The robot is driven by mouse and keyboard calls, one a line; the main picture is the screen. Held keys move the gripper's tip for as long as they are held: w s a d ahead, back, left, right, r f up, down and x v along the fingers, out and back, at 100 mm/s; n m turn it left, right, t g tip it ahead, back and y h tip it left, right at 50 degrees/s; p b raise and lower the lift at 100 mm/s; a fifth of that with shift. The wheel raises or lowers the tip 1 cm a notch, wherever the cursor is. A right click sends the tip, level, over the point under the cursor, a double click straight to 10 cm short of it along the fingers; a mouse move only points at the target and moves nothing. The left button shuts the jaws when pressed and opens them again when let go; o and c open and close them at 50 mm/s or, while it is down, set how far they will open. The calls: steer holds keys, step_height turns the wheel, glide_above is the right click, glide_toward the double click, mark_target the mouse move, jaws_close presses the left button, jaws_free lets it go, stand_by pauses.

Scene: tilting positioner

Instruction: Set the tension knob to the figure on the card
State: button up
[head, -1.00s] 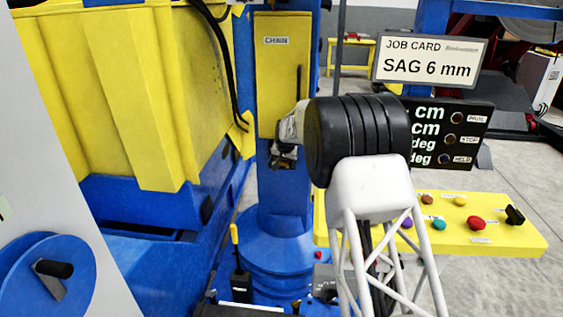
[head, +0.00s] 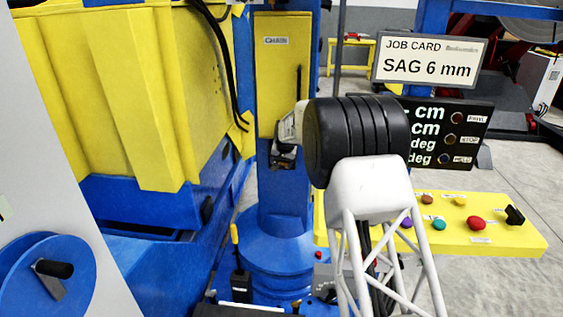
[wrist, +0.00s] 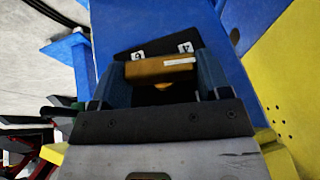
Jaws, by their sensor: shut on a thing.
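The job card (head: 430,58) at the upper right of the head view reads "SAG 6 mm". My gripper (head: 284,158) is in front of the blue column, below the yellow panel labelled CHAIN (head: 283,75). In the wrist view my gripper (wrist: 163,78) is shut on a brass-coloured bar knob (wrist: 160,68), one finger on each side. Behind the knob is a black dial plate (wrist: 157,44) with small white number tags. One reads 4 and the other looks like a 6, both turned in the picture. The rest of the scale and any pointer are hidden.
A yellow console (head: 490,235) with coloured buttons stands at the right, below a black display panel (head: 470,130). A large yellow and blue machine body (head: 100,80) fills the left. A blue hand wheel (head: 45,285) is at the lower left.

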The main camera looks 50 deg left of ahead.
steer(key=shift+a+t+h, duration=0.1)
steer(key=shift+t+h, duration=0.2)
steer(key=shift+s+n+t+h, duration=0.15)
steer(key=shift+n+t+h, duration=0.15)
steer(key=shift+t+h, duration=0.4)
steer(key=shift+s+a+f+n+t+h, duration=0.1)
steer(key=shift+n+t+h, duration=0.15)
steer(key=shift+t+h, duration=0.6)
steer(key=shift+a+n+t+h, duration=0.1)
steer(key=shift+n+t+h, duration=0.15)
steer(key=shift+t+h, duration=0.55)
steer(key=o, duration=0.9)
steer(key=shift+v, duration=3.95)
